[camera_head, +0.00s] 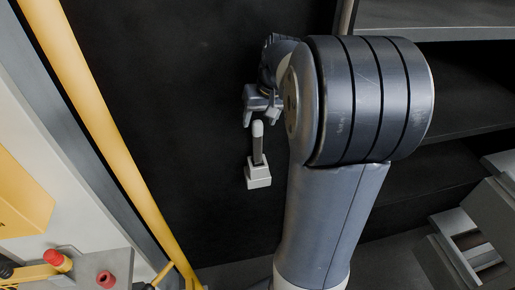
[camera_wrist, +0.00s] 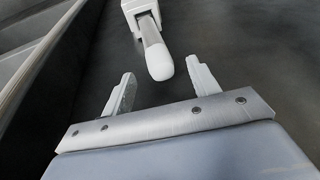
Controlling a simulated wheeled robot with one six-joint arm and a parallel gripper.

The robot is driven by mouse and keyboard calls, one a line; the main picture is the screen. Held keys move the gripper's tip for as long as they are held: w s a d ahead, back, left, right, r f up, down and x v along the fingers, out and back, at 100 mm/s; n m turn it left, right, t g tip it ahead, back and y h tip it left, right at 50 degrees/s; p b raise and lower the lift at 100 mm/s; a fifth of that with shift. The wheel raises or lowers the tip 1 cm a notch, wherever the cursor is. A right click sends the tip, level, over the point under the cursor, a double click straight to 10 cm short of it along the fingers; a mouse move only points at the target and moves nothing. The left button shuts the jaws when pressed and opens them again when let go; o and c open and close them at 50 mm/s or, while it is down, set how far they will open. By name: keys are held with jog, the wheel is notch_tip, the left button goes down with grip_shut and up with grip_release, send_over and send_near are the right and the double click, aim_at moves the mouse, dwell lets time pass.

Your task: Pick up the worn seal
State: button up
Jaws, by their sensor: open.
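I see nothing that I can surely name as the worn seal. My gripper (camera_head: 260,117) is open and empty, with its two fingers apart, in front of a dark panel. Just below it in the head view is a lever-like piece (camera_head: 257,150) with a white rounded tip, a dark shaft and a pale block base. In the wrist view the piece's white tip (camera_wrist: 160,66) lies between and slightly beyond the fingertips, with visible gaps on both sides. The base (camera_wrist: 138,8) is at the top edge of that view, partly cut off.
A yellow rail (camera_head: 110,135) runs along the left of the dark panel (camera_head: 170,110). A red knob (camera_head: 55,258) and a grey box with a red button (camera_head: 106,279) sit lower left. Dark shelves (camera_head: 450,95) and grey metal blocks (camera_head: 490,215) stand at right.

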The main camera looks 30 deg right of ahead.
aim_at(259, 122)
jog(key=shift+x, duration=1.5)
jog(key=shift+c, duration=0.4)
grip_shut()
